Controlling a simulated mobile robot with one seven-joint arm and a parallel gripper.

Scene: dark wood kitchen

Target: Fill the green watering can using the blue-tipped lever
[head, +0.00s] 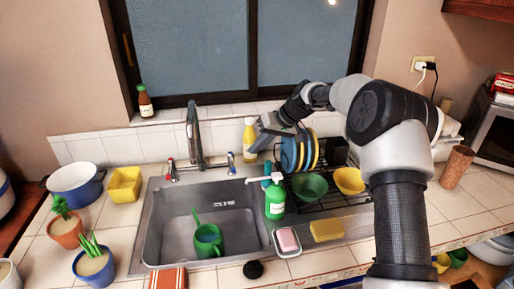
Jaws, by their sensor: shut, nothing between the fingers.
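The green watering can (208,241) stands in the basin of the steel sink (163,213), toward its right side, with its spout pointing up and left. The tall grey faucet (193,132) rises behind the sink, and no stream of water shows from it. The blue-tipped lever (231,161) is right of the faucet. A red-tipped lever (171,167) is on its left. My gripper (255,147) is shut and empty, right of the blue-tipped lever and higher in the picture, apart from it. It partly overlaps the yellow bottle.
A yellow bottle (248,131) stands near my gripper. A dish rack with plates (289,154) and bowls is right of it. A green soap pump bottle (275,200) stands at the sink's right edge, beside pink soap (288,240) and a yellow sponge (327,230).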

